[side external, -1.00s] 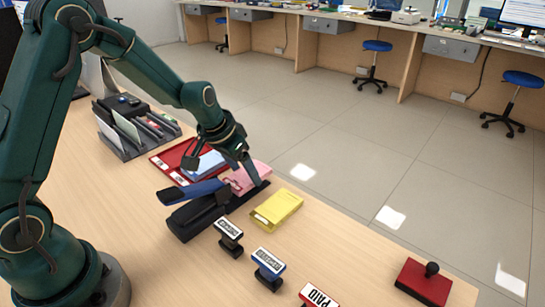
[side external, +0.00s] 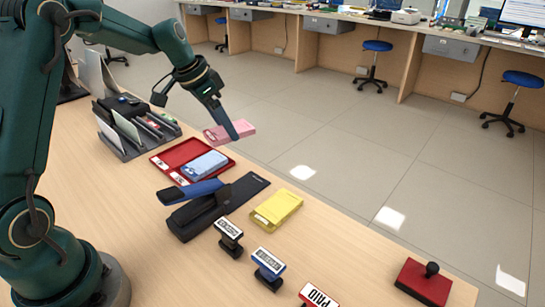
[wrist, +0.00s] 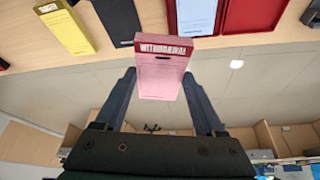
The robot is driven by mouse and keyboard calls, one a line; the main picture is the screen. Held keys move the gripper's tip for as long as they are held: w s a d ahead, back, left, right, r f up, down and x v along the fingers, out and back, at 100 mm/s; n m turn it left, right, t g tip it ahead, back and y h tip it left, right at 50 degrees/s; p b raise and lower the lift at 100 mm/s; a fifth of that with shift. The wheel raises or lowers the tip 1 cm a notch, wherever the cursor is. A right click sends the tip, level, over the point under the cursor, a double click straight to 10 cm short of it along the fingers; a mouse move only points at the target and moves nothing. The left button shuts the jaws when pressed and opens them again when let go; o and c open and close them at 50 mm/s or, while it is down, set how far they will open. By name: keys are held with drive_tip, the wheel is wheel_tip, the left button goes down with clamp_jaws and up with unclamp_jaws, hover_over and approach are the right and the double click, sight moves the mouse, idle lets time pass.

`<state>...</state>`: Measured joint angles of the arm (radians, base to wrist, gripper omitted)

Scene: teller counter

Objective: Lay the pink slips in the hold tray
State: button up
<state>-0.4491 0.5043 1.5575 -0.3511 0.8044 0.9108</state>
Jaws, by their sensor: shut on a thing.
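My gripper (side external: 230,132) is shut on the pink slips (side external: 245,127), a pink pad held in the air beyond the far edge of the red tray in the side view. In the wrist view the pad (wrist: 160,80) sits between the two fingers, its dark red end band reading "WITHDRAWAL". The red tray (side external: 177,153) lies flat on the counter. A light blue pad (side external: 205,164) lies in its right part; its left part shows bare. White labels are on the tray's front edge.
A long black stapler-like tool with a blue lever (side external: 190,191) lies near the tray. A yellow pad (side external: 277,208), several stamps (side external: 268,263) and a red ink pad (side external: 423,282) are to the right. A dark sorter (side external: 135,130) stands left.

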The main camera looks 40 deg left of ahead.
drive_tip(key=s+a+f+n+y, duration=0.1)
drive_tip(key=s+a+f, duration=0.1)
drive_tip(key=a, duration=0.5)
drive_tip(key=s+a+f+n, duration=0.1)
drive_tip(key=s+a+n, duration=0.1)
drive_tip(key=a, duration=0.6)
drive_tip(key=shift+s+f, duration=0.15)
drive_tip(key=shift+f, duration=3.05)
drive_tip(key=o, duration=1.5)
drive_tip(key=shift+r, duration=0.1)
